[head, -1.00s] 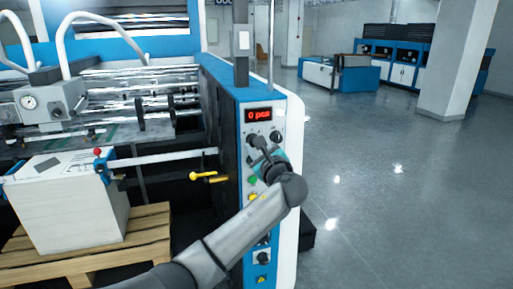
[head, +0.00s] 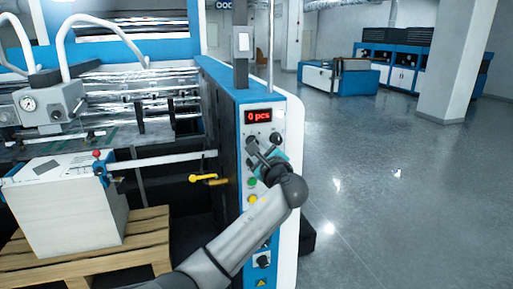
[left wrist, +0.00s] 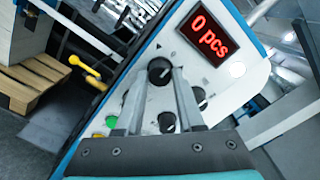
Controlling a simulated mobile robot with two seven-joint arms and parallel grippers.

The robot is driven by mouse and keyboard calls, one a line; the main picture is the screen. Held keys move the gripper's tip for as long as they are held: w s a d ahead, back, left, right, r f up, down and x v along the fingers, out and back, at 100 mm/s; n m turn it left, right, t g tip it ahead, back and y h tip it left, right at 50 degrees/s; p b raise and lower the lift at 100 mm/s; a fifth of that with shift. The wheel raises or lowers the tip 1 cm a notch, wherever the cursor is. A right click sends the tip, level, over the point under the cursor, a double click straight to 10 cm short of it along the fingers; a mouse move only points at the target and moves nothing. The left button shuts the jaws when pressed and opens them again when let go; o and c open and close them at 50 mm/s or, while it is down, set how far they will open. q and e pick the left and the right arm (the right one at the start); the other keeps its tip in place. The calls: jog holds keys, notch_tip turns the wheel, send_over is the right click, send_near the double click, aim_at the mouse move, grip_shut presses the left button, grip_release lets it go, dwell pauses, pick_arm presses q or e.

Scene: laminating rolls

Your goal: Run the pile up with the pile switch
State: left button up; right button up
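The pile is a white stack (head: 70,215) on a wooden pallet (head: 150,243), under the machine's feeder at the left of the head view. The control panel (head: 257,93) carries several black knobs, with no readable labels. My left gripper (head: 258,147) is at the upper part of this panel. In the left wrist view its two fingers (left wrist: 160,78) are apart, on either side of one black knob (left wrist: 160,70) at their tips. Contact with the knob cannot be made out. My right gripper is not in view.
A red display (head: 258,115) above the knobs reads "0 pcs". A green button (head: 252,182) and a yellow button (head: 252,199) are below the gripper. A yellow handle (head: 203,178) sticks out left of the panel. The floor at right is clear.

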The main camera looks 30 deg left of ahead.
pick_arm(q)
jog(key=o, duration=0.4)
jog(key=shift+b+v, duration=1.2)
jog(key=shift+v, duration=6.4)
